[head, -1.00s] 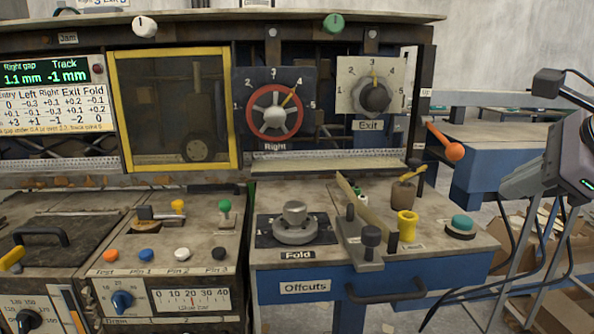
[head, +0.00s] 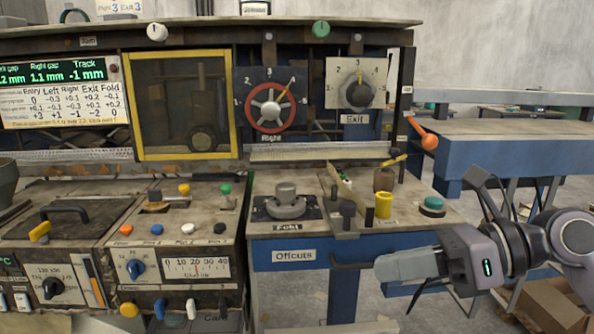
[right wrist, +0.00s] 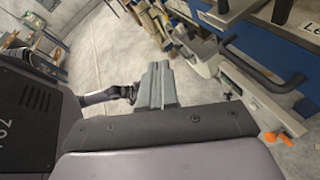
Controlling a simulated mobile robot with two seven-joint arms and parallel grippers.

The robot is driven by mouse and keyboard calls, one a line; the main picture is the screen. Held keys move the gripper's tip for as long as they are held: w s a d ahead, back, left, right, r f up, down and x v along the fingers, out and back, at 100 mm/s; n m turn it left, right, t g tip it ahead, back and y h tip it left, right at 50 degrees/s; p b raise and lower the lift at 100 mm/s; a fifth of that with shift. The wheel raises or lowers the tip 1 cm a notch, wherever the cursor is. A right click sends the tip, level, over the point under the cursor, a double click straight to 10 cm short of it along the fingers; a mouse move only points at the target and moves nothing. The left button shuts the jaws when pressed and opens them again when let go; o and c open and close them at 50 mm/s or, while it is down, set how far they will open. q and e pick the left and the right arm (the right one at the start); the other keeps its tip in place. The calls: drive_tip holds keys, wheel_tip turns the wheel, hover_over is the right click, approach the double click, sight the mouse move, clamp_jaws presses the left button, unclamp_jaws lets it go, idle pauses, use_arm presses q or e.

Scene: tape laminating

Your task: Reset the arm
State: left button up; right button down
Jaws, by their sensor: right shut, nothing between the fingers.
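My right gripper (head: 385,266) is in front of the laminating machine, at the lower right of the head view, beside the Offcuts drawer (head: 295,255). Its arm comes in from the right edge. The gripper is shut with nothing in it and looks apart from the drawer handle. In the right wrist view its fingers (right wrist: 156,82) are together, above a bare grey floor. My left gripper does not show.
A blue table (head: 520,150) stands behind at the right. Cardboard boxes (head: 556,305) lie lower right.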

drive_tip(key=w+d+f+m+t+h, duration=0.1)
drive_tip(key=d+f+m+t+h, duration=0.2)
drive_tip(key=f+m+t, duration=1.05)
drive_tip(key=d+f+m+t+h, duration=0.25)
drive_tip(key=f+m, duration=0.45)
drive_tip(key=m, duration=1.5)
drive_tip(key=s+d+f+m+g+h, duration=0.1)
drive_tip(key=s+f+m+g+h, duration=0.2)
drive_tip(key=s+f, duration=0.4)
drive_tip(key=s+d+f+m+g+h, duration=0.1)
drive_tip(key=s+f+m+g+h, duration=0.2)
drive_tip(key=f, duration=1)
drive_tip(key=s+m+g, duration=0.2)
drive_tip(key=s+m, duration=0.2)
drive_tip(key=shift+s+f+g, duration=0.3)
drive_tip(key=shift+s, duration=0.1)
drive_tip(key=shift+d, duration=0.1)
